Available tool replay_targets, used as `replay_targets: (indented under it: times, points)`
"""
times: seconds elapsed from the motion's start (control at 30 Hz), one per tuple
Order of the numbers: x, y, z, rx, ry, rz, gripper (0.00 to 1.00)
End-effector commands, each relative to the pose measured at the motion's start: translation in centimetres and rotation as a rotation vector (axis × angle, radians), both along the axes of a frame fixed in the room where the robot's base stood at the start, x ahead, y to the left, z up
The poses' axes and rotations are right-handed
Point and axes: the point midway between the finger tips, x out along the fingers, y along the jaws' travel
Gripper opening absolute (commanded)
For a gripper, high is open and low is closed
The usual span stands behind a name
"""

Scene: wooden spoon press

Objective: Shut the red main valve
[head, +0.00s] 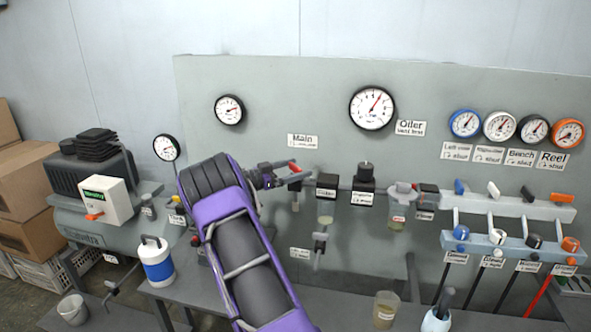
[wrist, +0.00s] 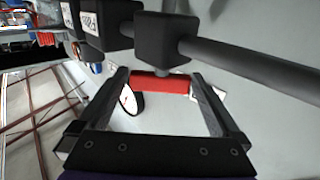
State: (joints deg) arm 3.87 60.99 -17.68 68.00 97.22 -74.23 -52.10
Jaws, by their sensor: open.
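The red main valve handle (head: 294,168) sits on the pipe below the "Main" label (head: 302,141). In the wrist view the red handle (wrist: 160,84) lies crosswise between my fingertips, below a dark valve block (wrist: 165,38). My gripper (head: 289,174) reaches the handle from the left in the head view. In the wrist view my gripper (wrist: 161,78) is open, with one finger near each end of the handle. I cannot tell whether either finger touches it. My arm and gripper hide part of the valve in the head view.
A dark pipe (wrist: 255,66) runs close beside my right finger in the wrist view. Filter and regulator units (head: 363,180) stand right of the valve. Colored levers (head: 507,200) are farther right. A compressor (head: 95,190) stands left; a grey bench (head: 345,310) is below.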

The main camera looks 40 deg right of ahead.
Motion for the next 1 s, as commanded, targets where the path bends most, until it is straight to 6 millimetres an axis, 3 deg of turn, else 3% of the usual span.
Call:
replay_targets:
  times: [0.17, 0.5, 0.7, 1.0]
  points:
    - [0.3, 2.6, 0.0, 0.002, -0.001, 0.004, 1.00]
    - [1.0, 10.9, -0.1, 0.002, -0.001, 0.005, 1.00]
    - [1.2, 14.8, -0.1, 0.001, 0.000, 0.003, 1.00]
    - [1.4, 17.1, 0.0, 0.000, 0.001, 0.001, 1.00]
